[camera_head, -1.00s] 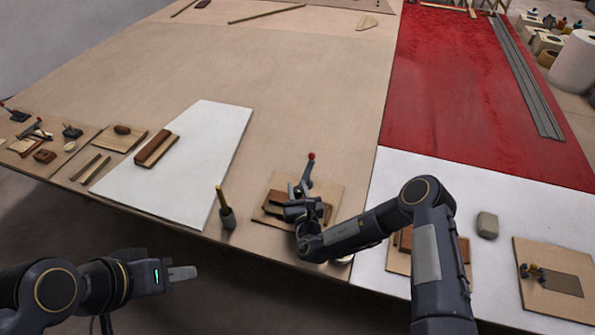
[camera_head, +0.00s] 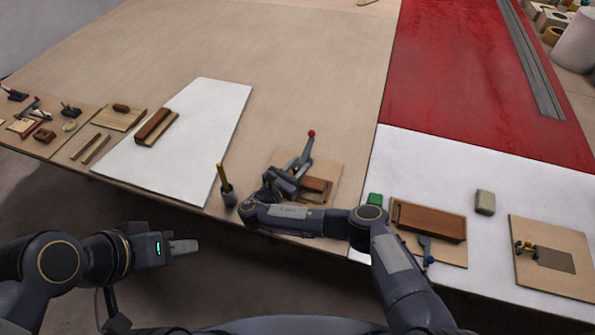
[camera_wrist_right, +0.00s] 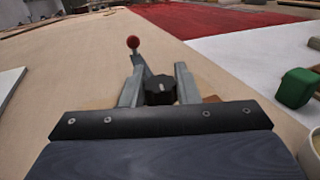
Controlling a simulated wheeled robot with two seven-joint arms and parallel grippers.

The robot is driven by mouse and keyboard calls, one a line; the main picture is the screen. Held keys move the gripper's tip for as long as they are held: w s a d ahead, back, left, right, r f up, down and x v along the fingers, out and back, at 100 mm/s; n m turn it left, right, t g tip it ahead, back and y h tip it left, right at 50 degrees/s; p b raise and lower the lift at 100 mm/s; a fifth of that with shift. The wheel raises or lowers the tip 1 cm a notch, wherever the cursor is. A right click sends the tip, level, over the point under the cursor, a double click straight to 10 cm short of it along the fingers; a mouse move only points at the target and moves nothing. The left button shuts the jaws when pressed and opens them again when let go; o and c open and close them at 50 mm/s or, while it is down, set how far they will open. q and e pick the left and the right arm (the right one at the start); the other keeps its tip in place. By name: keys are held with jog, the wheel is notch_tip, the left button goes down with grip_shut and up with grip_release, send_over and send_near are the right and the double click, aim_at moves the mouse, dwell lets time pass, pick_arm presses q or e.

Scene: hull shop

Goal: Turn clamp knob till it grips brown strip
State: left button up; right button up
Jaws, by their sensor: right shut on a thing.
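The toggle clamp with a red-tipped lever (camera_head: 311,134) stands on a small wooden board (camera_head: 329,172) at the front of the table. A brown strip (camera_head: 317,189) lies on that board beside the clamp, partly hidden by my right gripper and arm. My right gripper (camera_head: 288,177) is at the clamp. In the right wrist view its two fingers close on the sides of a black clamp knob (camera_wrist_right: 160,91) with a pale mark. The clamp's contact with the strip is hidden. My left gripper (camera_head: 184,246) is empty in front of the table; its finger gap is not clear.
A green block (camera_head: 375,199) and a board with a brown block and blue-knobbed clamp (camera_head: 430,222) lie to the right. The table behind the clamp is clear.

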jog(key=shift+m+g+h+b, duration=0.5)
jog(key=shift+m+h+b, duration=0.1)
jog(key=shift+r, duration=0.1)
jog(key=shift+w+r, duration=0.1)
jog(key=o, duration=1)
jog(key=shift+c, duration=0.2)
